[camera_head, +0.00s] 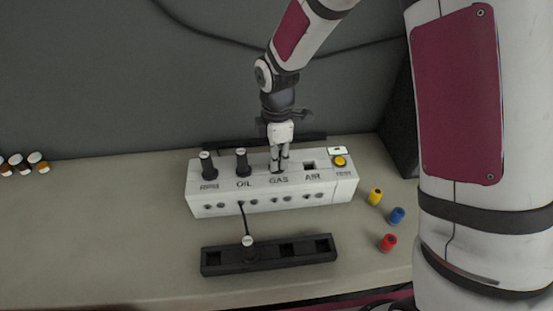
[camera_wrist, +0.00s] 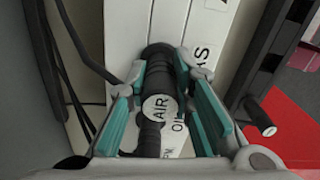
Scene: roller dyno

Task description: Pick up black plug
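In the wrist view a black plug (camera_wrist: 160,85) with a white cap marked AIR stands between the two teal-padded fingers of my gripper (camera_wrist: 158,78). The pad tips are close on both sides of it; I cannot tell whether they touch. In the head view my gripper (camera_head: 280,168) points down at the GAS slot of the white box (camera_head: 265,202), and its fingers mostly hide that plug. Other black plugs stand upright in the box, one at the far left (camera_head: 208,166) and one at OIL (camera_head: 241,162). The AIR slot (camera_head: 309,165) looks empty.
A black holder (camera_head: 292,260) lies in front of the box, with a white-capped plug (camera_head: 248,246) on a cable in it. Yellow (camera_head: 375,197), blue (camera_head: 397,215) and red (camera_head: 388,242) caps lie at the right. White-and-brown bottles (camera_head: 38,163) are far left.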

